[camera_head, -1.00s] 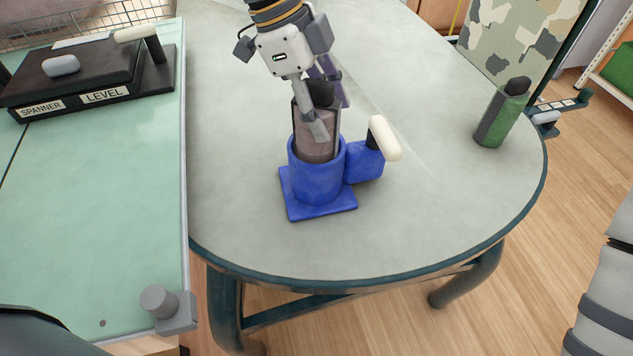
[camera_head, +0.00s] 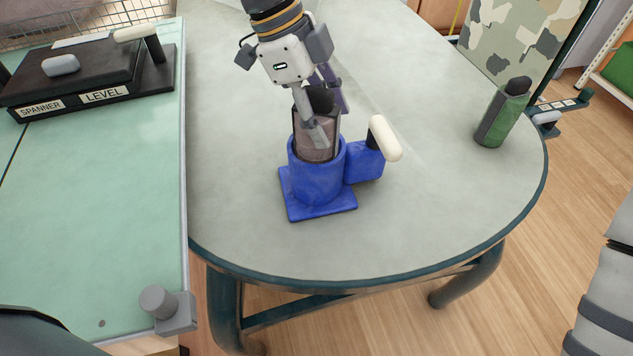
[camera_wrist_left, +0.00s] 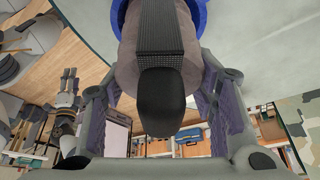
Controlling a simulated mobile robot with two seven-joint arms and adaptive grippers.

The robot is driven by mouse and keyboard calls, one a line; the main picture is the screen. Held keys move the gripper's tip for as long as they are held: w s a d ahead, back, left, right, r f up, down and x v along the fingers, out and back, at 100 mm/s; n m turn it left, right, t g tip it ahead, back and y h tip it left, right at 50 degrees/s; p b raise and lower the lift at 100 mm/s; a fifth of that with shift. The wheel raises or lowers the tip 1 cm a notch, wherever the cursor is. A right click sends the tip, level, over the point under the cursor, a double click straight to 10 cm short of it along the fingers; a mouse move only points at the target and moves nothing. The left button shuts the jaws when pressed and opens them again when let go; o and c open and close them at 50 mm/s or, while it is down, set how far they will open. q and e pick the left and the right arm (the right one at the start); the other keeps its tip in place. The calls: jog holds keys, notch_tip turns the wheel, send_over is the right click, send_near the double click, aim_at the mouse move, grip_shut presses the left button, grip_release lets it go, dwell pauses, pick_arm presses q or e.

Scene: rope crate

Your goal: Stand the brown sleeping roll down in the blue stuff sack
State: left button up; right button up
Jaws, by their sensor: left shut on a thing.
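The brown sleeping roll (camera_head: 313,148) has a dark strap and a black knob on top. It stands nearly upright with its lower part inside the blue stuff sack (camera_head: 316,184). The sack is a round blue tube on a square base, with a side block. My left gripper (camera_head: 326,118) is shut on the upper part of the roll, above the sack's rim. In the left wrist view the roll (camera_wrist_left: 197,52) lies between the fingers, with the sack's blue rim behind it. The roll's lower end is hidden. A small grey jointed shape there may be my right gripper (camera_wrist_left: 68,88).
A cream handle (camera_head: 385,138) rises from the sack's side block. A green and grey bottle-like roll (camera_head: 502,115) stands at the table's right. A black labelled rack (camera_head: 90,75) is on the green bench at left. The round table (camera_head: 430,210) is clear around the sack.

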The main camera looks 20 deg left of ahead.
pick_arm(q)
jog(key=shift+f, duration=1.8)
dwell(1.3)
jog(key=o, duration=1.5)
jog(key=v, duration=1.2)
